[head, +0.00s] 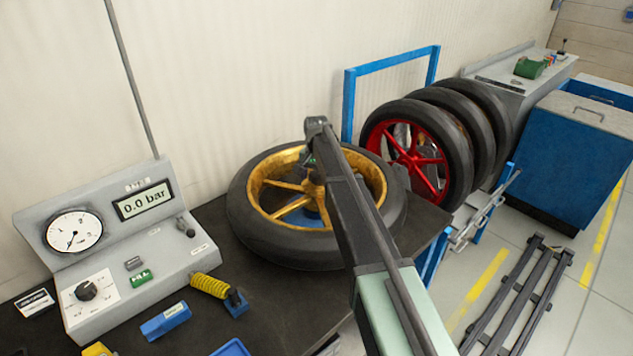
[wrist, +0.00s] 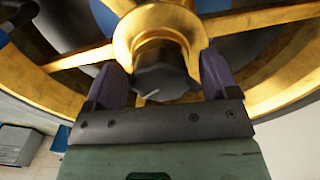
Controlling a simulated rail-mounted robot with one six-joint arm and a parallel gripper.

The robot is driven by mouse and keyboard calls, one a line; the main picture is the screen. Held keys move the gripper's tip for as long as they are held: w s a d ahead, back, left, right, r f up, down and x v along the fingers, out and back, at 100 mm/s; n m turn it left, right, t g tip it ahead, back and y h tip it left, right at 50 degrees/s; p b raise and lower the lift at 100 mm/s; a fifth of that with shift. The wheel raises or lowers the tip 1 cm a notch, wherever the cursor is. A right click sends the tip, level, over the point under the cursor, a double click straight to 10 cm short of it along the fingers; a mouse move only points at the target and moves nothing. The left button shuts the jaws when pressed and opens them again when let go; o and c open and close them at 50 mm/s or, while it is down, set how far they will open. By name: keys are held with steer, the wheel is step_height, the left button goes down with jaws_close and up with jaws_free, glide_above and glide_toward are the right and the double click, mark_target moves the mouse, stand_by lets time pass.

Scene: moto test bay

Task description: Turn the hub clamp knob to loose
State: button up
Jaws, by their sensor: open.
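The hub clamp knob (wrist: 163,76) is a dark faceted knob with a short white mark, at the centre of the gold wheel hub (wrist: 140,27) in the wrist view. My gripper (wrist: 161,62) is open, with one purple finger on each side of the knob. Contact between the fingers and the knob cannot be told. In the head view the gold-rimmed wheel (head: 252,222) lies flat on the dark bench. My arm crosses in front of its hub there, so the knob is hidden.
A grey gauge console (head: 120,310) reading 0.0 bar stands left of the wheel. A yellow coiled hose (head: 209,286) and a blue block (head: 165,321) lie before it. A rack with several upright wheels (head: 455,160) stands close behind right. A blue cabinet (head: 575,150) is farther right.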

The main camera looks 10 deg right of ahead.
steer(key=shift+c, duration=0.5)
steer(key=c, duration=0.8)
